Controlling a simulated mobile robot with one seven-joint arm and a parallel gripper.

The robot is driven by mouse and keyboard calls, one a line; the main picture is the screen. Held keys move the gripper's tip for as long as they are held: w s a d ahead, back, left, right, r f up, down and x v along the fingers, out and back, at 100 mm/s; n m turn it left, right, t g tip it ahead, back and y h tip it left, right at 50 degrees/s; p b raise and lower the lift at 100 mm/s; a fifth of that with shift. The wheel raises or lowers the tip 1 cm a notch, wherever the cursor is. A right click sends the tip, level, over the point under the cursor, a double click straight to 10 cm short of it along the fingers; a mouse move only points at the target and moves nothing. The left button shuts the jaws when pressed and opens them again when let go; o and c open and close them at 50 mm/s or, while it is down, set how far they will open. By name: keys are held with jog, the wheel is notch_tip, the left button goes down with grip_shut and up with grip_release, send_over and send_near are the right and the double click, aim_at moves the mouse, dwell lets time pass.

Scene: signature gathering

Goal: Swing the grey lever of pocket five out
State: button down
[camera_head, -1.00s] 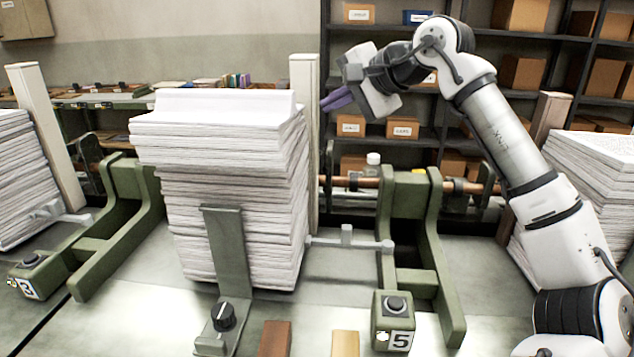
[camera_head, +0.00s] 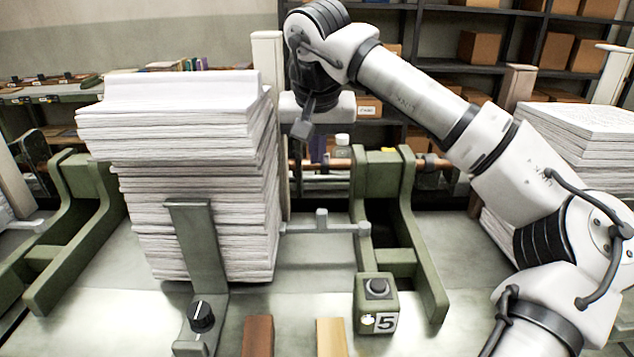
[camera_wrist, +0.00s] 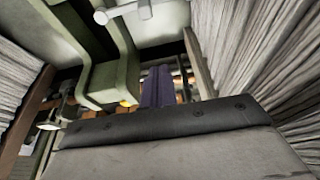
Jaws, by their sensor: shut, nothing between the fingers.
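The grey lever (camera_head: 322,228) of pocket five runs level from the right side of the paper stack to the green frame, with a short upright stub in its middle. It also shows at the top of the wrist view (camera_wrist: 125,11). Pocket five (camera_head: 377,303) is a green block with a black button and a "5" label. My gripper (camera_head: 318,150) points down above and behind the lever, apart from it, partly hidden by my wrist. Its purple fingers (camera_wrist: 157,88) are together and empty in the wrist view.
A tall paper stack (camera_head: 190,185) stands left of the lever, beside a pale post (camera_head: 268,55). The green frame (camera_head: 428,265) stands to the right. A copper rail (camera_head: 338,163) runs behind. Another stack (camera_head: 585,130) is at right.

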aim_at(325, 222)
notch_tip(325, 222, down, 9)
jog(key=p, duration=0.3)
jog(key=shift+s, duration=0.4)
